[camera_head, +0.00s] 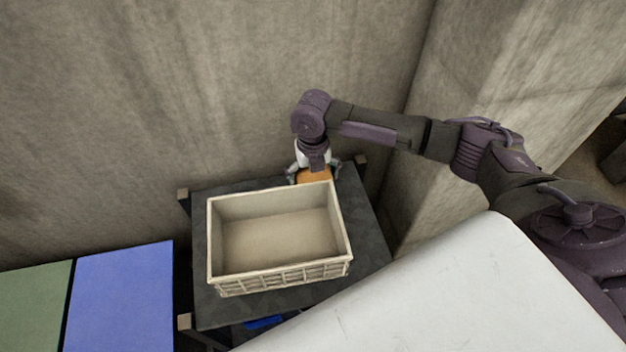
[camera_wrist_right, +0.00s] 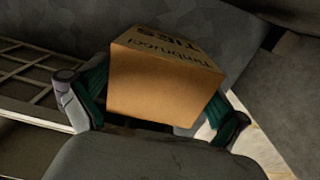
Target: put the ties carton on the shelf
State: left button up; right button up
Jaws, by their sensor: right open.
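The ties carton (camera_head: 314,175) is a small orange-brown cardboard box at the back of a dark shelf surface (camera_head: 370,238), behind a crate that hides its lower part in the head view. In the right wrist view the carton (camera_wrist_right: 160,85) shows its plain side and a top with upside-down print that includes "TIES". My right gripper (camera_head: 315,170) comes down over the carton from above. Its fingers are open, one on either side of the carton; in the wrist view the gripper (camera_wrist_right: 152,105) straddles it. Whether the fingers touch it I cannot tell. My left gripper is not in view.
An empty cream crate (camera_head: 278,277) fills most of the shelf top, close in front of the carton. A concrete wall (camera_head: 240,90) stands right behind. A blue panel (camera_head: 120,297) and a green panel (camera_head: 32,305) lie at left, a white surface (camera_head: 440,290) in front.

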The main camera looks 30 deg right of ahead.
jog(key=shift+f, duration=0.55)
jog(key=shift+r, duration=0.1)
jog(key=c, duration=1.3)
notch_tip(320, 180, up, 18)
jog(key=b, duration=0.3)
jog(key=shift+b, duration=0.35)
